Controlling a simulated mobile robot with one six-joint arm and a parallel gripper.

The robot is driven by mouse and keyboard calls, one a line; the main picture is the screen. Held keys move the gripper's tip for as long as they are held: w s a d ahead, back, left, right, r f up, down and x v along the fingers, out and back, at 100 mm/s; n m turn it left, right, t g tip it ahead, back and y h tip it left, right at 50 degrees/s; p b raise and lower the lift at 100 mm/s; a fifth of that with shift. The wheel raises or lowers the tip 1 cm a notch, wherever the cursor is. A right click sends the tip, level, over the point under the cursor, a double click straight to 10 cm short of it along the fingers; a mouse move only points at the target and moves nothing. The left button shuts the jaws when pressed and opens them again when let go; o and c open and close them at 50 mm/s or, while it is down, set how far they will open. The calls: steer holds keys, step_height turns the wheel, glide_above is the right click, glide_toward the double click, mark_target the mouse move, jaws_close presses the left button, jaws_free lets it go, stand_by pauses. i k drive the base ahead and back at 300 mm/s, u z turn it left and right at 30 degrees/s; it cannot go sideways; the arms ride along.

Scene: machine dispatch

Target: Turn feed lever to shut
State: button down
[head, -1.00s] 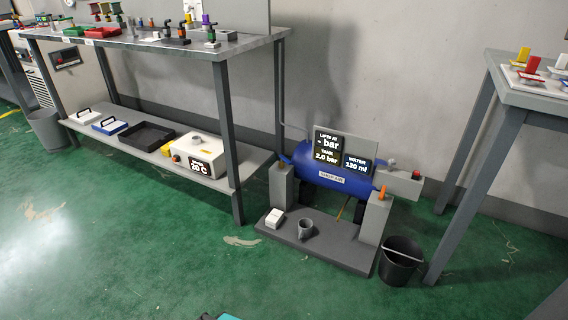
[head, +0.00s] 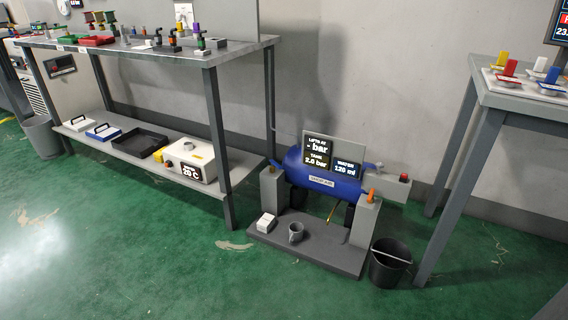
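A blue tank (head: 311,179) labelled shop air stands on a dark grey plinth (head: 330,255). No part is labelled as the feed lever. A small orange lever (head: 371,195) sits on top of the right grey post (head: 364,222). A blue lever-like part (head: 275,163) shows at the tank's left end, by the left grey post (head: 271,190). A display panel (head: 321,148) above the tank reads "Lifts at - bar", tank 2.0 bar and water 120 ml. The levers are too small to tell their setting. My gripper is not in view.
A grey mug (head: 296,232) and a white box (head: 266,222) sit on the plinth. A black bucket (head: 389,263) stands at its right. A shelved bench (head: 150,52) is on the left, another table (head: 520,97) on the right. The green floor in front is clear.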

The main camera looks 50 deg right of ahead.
mark_target(272, 162)
steer(key=k, duration=1.2)
steer(key=z, duration=0.6)
steer(key=i, duration=1.35)
steer(key=u, duration=0.45)
steer(key=i, duration=0.65)
steer(key=u, duration=0.5)
